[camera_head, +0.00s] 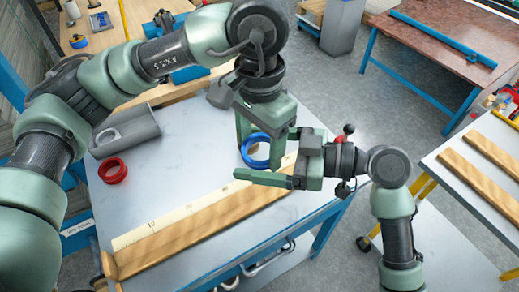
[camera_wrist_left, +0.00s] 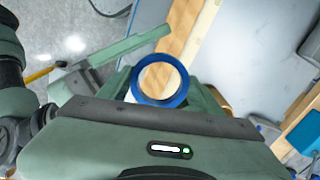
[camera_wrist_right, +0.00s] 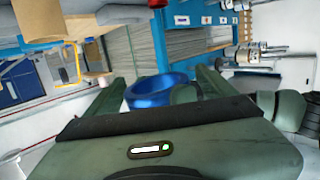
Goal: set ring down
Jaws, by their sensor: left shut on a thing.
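In the right wrist view the blue ring (camera_wrist_right: 155,90) appears between the spread fingers. A red ring (camera_head: 112,171) lies on the table at left.
A wooden board (camera_head: 200,225) with a pale scale strip lies along the table's front. A grey holder (camera_head: 130,133) stands at the back left. A side table (camera_head: 455,205) with boards is at right. The middle left of the table is clear.

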